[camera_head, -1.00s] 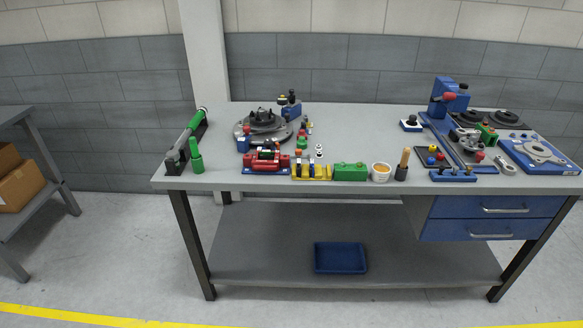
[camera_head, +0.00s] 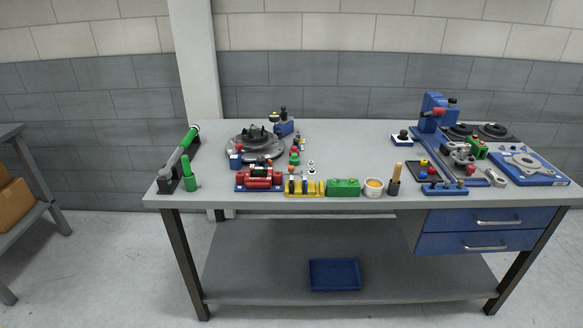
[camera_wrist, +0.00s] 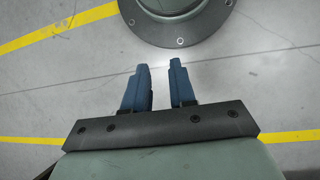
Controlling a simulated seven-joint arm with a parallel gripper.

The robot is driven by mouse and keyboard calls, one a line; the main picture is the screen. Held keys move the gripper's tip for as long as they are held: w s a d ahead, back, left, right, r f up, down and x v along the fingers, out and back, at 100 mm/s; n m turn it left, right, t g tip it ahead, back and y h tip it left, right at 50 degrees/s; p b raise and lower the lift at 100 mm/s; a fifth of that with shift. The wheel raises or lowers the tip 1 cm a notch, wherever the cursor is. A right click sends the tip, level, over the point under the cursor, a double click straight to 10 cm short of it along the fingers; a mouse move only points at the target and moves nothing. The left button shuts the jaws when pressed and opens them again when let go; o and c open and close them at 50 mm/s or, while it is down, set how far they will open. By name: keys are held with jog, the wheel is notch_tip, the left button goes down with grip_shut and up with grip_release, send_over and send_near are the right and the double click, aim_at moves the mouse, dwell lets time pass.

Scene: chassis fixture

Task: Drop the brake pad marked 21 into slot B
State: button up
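My gripper (camera_wrist: 158,70) shows only in the wrist view. Its two blue fingers are apart with nothing between them, above bare grey floor. It is away from the workbench. In the head view, a yellow rack (camera_head: 305,187) with several upright pieces stands at the front of the bench. A red fixture (camera_head: 259,180) on a blue base stands just left of it. The markings are too small to read, so I cannot tell which piece is the brake pad marked 21 or which place is slot B.
The grey workbench (camera_head: 350,150) has a clear middle and back. A green block (camera_head: 343,187), a white cup (camera_head: 373,187) and a holder with a wooden handle (camera_head: 395,181) line the front edge. A turntable (camera_head: 254,146) stands at left. A blue press (camera_head: 437,112) stands at right.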

jog(key=w+d+r+m+t+h, duration=0.1)
jog(key=w+r+h, duration=0.1)
jog(key=w+r, duration=0.55)
jog(key=w+d+r+m+t+h, duration=0.1)
jog(key=w+r, duration=0.3)
jog(key=w, duration=0.6)
jog(key=w+r+m+t+h, duration=0.1)
jog(key=w+r+t+h, duration=0.1)
jog(key=w+r, duration=0.45)
jog(key=w+r+m+t+h, duration=0.1)
jog(key=w+r+m+h, duration=0.1)
jog(key=w+r, duration=0.95)
notch_tip(320, 180, up, 25)
jog(key=n+y, duration=0.5)
jog(key=y, duration=0.3)
send_over(292, 178)
jog(key=shift+w+d+t, duration=0.1)
jog(key=shift+w+t, duration=0.05)
jog(key=shift+t, duration=0.25)
jog(key=shift+a+f, duration=0.15)
jog(key=shift+a, duration=0.05)
jog(key=shift+f, duration=1.85)
